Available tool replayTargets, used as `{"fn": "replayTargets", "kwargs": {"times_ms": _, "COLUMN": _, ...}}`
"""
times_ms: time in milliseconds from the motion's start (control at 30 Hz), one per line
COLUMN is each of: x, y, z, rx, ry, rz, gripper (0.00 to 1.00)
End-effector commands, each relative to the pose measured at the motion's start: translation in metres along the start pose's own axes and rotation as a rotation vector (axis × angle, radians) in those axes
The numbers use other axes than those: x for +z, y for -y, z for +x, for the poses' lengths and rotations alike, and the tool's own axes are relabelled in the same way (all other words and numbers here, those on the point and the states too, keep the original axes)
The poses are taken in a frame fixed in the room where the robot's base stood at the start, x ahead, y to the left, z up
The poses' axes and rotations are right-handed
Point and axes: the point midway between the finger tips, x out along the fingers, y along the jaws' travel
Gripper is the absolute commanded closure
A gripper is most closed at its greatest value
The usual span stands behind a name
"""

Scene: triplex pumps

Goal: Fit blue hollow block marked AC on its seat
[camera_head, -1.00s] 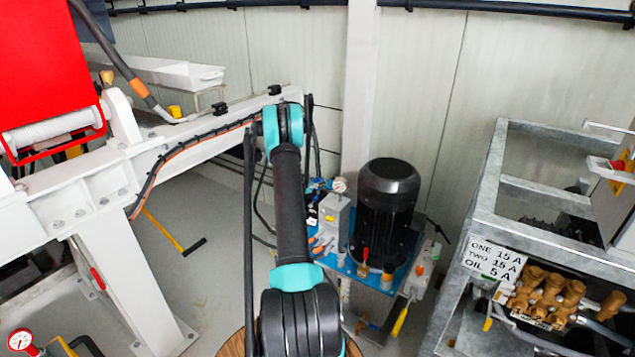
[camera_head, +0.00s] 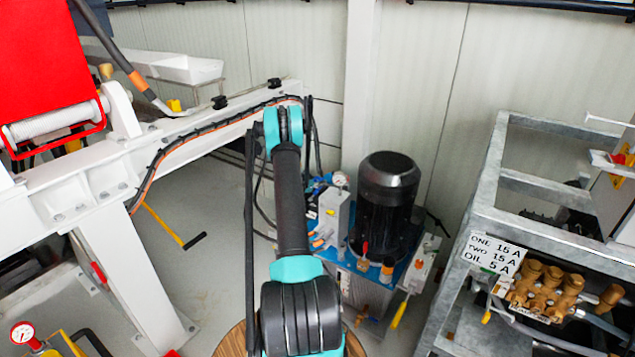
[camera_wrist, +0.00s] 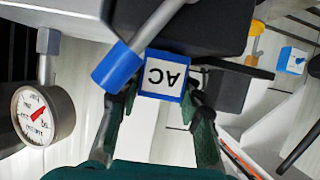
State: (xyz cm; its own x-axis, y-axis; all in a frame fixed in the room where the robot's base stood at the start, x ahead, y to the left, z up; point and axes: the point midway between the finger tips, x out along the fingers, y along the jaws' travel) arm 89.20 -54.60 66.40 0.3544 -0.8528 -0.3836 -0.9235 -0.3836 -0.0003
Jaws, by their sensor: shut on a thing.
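The blue hollow block marked AC (camera_wrist: 165,76) is in the middle of the wrist view. Its white label with black letters faces the camera upside down. My gripper (camera_wrist: 160,100) is shut on the block, one dark green finger at each side. The block's upper edge is close to a dark grey body (camera_wrist: 205,28); I cannot tell whether they touch. A grey rod with a blue cylindrical end (camera_wrist: 118,68) is just left of the block. I cannot make out the seat. In the head view my arm hides the gripper and block.
A pressure gauge (camera_wrist: 43,115) stands left in the wrist view, and a blue-and-white part (camera_wrist: 292,60) lies right. In the head view a black motor (camera_head: 387,190) stands beyond my arm. A metal frame (camera_head: 540,245) is right, a white beam (camera_head: 150,160) left.

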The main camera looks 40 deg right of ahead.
Motion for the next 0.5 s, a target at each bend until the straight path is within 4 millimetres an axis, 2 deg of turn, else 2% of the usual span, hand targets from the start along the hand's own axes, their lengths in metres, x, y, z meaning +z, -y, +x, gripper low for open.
{"fn": "replayTargets", "kwargs": {"times_ms": 300, "x": 0.0003, "y": 0.0000, "z": 0.0001, "rx": 0.000, "ry": 0.000, "rz": 0.000, "gripper": 1.00}}
{"fn": "replayTargets", "kwargs": {"times_ms": 333, "x": 0.0003, "y": 0.0000, "z": 0.0001, "rx": 0.000, "ry": 0.000, "rz": 0.000, "gripper": 0.61}}
{"fn": "replayTargets", "kwargs": {"times_ms": 500, "x": 0.0003, "y": 0.0000, "z": 0.0001, "rx": 0.000, "ry": 0.000, "rz": 0.000, "gripper": 0.40}}
